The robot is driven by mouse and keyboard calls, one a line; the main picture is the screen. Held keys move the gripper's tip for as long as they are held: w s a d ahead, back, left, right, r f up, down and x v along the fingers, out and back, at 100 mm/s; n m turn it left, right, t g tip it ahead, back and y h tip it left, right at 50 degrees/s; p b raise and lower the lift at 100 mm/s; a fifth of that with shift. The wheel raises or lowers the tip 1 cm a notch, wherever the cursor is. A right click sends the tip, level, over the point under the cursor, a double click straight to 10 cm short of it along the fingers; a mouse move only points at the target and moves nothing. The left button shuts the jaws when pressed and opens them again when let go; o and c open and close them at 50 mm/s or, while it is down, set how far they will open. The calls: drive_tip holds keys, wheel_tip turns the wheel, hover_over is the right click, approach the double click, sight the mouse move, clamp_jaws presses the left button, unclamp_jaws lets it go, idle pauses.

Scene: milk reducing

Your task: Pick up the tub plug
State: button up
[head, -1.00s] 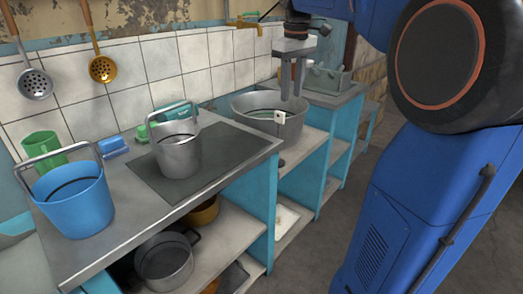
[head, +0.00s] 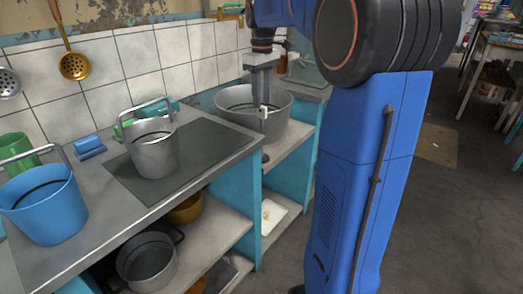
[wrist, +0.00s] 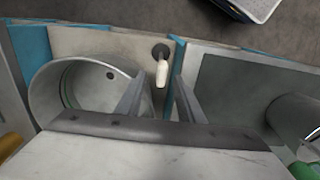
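A small white piece (head: 263,113), which I take to be the tub plug, shows at the outer front side of the grey metal tub (head: 234,104). In the wrist view the white piece (wrist: 162,74) is upright in the picture, just right of the tub's wall (wrist: 47,100). A dark round end (wrist: 160,51) shows at its far end; I cannot tell whether they are joined. My gripper (head: 263,103) points down above the tub's front side. In the wrist view its fingers (wrist: 160,90) are apart, with the white piece between them in the picture. I see no clear contact.
A grey bucket (head: 154,155) stands on a dark mat (head: 203,150) on the near counter. A blue bucket (head: 45,205) is at the left. Pots (head: 146,262) sit on the shelf below. Ladles hang on the tiled wall. Open floor lies at the right.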

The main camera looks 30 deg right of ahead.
sight(262, 115)
drive_tip(key=shift+s+a+f, duration=0.1)
drive_tip(key=shift+f, duration=3.85)
clamp_jaws()
